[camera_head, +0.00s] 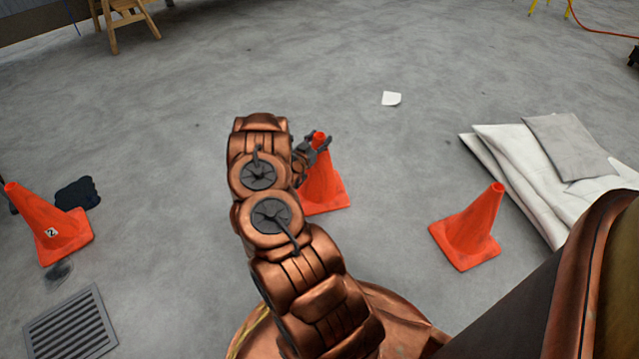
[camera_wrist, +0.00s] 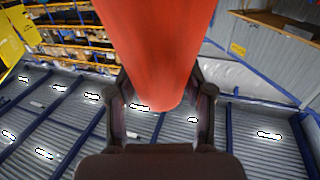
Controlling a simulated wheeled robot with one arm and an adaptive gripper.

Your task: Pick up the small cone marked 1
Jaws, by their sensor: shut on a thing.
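An orange cone (camera_head: 323,188) is upright at the middle of the head view, partly hidden by my arm. My gripper (camera_head: 318,143) is shut on it near its narrow top. In the wrist view the cone (camera_wrist: 155,45) fills the upper middle, between the two fingers of my gripper (camera_wrist: 160,90). No number shows on the held cone, so I cannot tell its mark. I cannot tell whether its base touches the floor. A second cone (camera_head: 50,228), marked 2, stands at the left. A third cone (camera_head: 470,230) stands at the right, with no mark showing.
A floor grate (camera_head: 70,325) and a dark patch (camera_head: 77,193) lie at the left. Pale folded sheets (camera_head: 535,170) lie at the right. A wooden stand (camera_head: 128,22) is at the back left. The grey floor behind the cones is mostly clear.

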